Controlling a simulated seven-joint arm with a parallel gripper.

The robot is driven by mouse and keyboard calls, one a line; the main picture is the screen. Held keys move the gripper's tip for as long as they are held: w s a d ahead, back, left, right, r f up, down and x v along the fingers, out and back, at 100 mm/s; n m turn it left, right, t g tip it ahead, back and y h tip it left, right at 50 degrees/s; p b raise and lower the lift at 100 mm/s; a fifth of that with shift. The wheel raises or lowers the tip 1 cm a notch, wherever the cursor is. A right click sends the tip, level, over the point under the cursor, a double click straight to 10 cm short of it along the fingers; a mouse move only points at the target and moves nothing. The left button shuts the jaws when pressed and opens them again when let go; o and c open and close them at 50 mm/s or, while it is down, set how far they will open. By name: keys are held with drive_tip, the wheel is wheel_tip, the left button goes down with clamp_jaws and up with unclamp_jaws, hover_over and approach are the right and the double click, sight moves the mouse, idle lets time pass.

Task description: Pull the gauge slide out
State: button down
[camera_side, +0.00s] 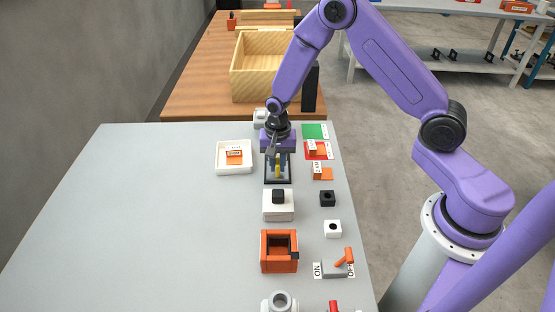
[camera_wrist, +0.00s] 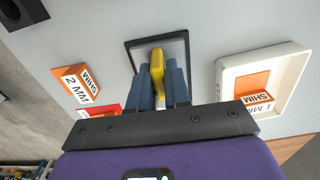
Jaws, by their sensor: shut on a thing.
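A yellow piece (camera_wrist: 157,66), which looks like the gauge slide's handle, stands up inside a flat black-edged frame (camera_wrist: 185,36) on the table. My gripper (camera_wrist: 160,80) points down over the frame, its two blue fingers shut on the yellow piece from both sides. In the side view my gripper (camera_side: 277,165) is low over the frame (camera_side: 278,182), and a bit of the yellow piece (camera_side: 277,173) shows between the fingers. The fingers hide most of the frame's inside, so I cannot tell how far the slide sits in it.
A white tray (camera_side: 219,160) with an orange shim block lies left of the frame. Shim blocks (camera_side: 324,174) and coloured pads (camera_side: 315,131) lie to the right. A white block with a black knob (camera_side: 278,205) and an orange box (camera_side: 264,260) stand in front. The table's left is clear.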

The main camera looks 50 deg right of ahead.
drive_tip(key=shift+s+a, duration=0.2)
drive_tip(key=shift+a, duration=0.05)
drive_tip(key=c, duration=1.2)
unclamp_jaws()
drive_tip(key=shift+o, duration=0.2)
drive_tip(key=shift+w+r, duration=0.1)
drive_tip(key=shift+r, duration=0.4)
wheel_tip(320, 180, up, 16)
drive_tip(key=shift+r, duration=0.25)
